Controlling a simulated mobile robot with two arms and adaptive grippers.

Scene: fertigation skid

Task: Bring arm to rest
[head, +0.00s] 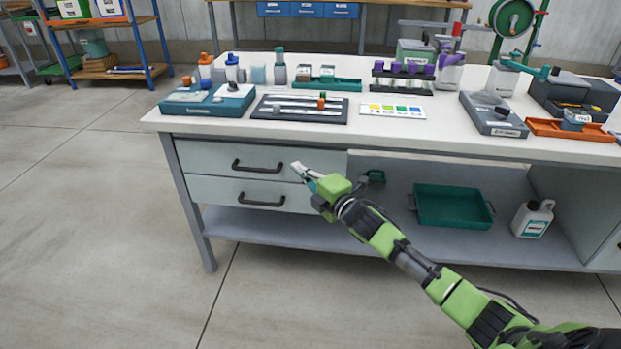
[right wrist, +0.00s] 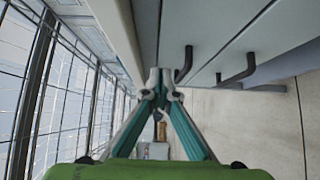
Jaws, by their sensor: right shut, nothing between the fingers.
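My right gripper (head: 301,169) is in front of the bench's drawer unit, near the right end of the upper drawer (head: 225,158). Its green arm comes in from the lower right. In the right wrist view its fingers (right wrist: 160,75) meet at the tips, shut with nothing between them. The two dark drawer handles are the upper handle (head: 250,166) and the lower handle (head: 262,200). Both stand to the left of the gripper in the head view, apart from it. Both drawers look closed. My left gripper is not in view.
The white bench top (head: 400,140) carries trays, bottles and a colour chart (head: 392,110) above the gripper. A green tray (head: 452,206) and a white jug (head: 533,218) stand on the lower shelf (head: 330,232). The floor (head: 100,240) at left is clear.

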